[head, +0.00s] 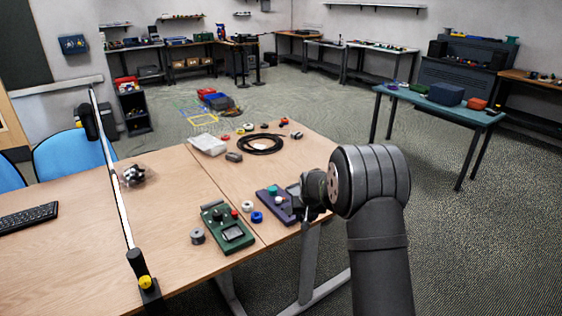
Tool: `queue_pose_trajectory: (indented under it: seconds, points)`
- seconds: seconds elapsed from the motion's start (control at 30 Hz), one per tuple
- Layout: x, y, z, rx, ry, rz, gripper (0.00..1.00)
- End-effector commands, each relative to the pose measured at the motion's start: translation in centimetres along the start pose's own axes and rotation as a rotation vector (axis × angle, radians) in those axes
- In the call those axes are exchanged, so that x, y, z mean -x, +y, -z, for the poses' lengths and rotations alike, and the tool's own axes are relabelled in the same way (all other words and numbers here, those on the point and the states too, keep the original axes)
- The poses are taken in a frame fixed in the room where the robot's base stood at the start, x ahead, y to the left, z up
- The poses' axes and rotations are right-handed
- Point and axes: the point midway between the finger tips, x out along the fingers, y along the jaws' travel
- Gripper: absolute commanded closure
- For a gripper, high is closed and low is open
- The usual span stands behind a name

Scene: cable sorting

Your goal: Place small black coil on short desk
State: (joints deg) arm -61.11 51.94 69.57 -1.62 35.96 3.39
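A black coil (260,145) of cable lies flat in a loop on the far part of the right wooden desk (222,180). It is the only clear black coil in view. My gripper (293,198) is at the right edge of that desk, low over a purple device (270,204) and nearer to me than the coil. It is apart from the coil. The gripper is dark and seen small from behind my wrist, so I cannot tell its finger opening. I cannot tell which desk is the short one.
A green device (226,231), a grey spool (197,236) and a blue ring (257,217) lie near the gripper. A teal table (452,112) stands apart at right.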

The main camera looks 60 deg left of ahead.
Motion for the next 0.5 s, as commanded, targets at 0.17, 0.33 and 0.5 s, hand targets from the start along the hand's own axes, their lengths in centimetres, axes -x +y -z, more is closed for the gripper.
queue_pose_trajectory:
  seconds: [0.17, 0.33, 0.5]
  points:
    - [-0.7, -2.5, 0.1, 0.022, 0.000, 0.009, 0.80]
    - [-3.2, -5.8, 0.3, 0.025, -0.002, 0.010, 0.80]
    - [-5.9, -9.4, 0.8, 0.024, 0.000, 0.009, 0.80]
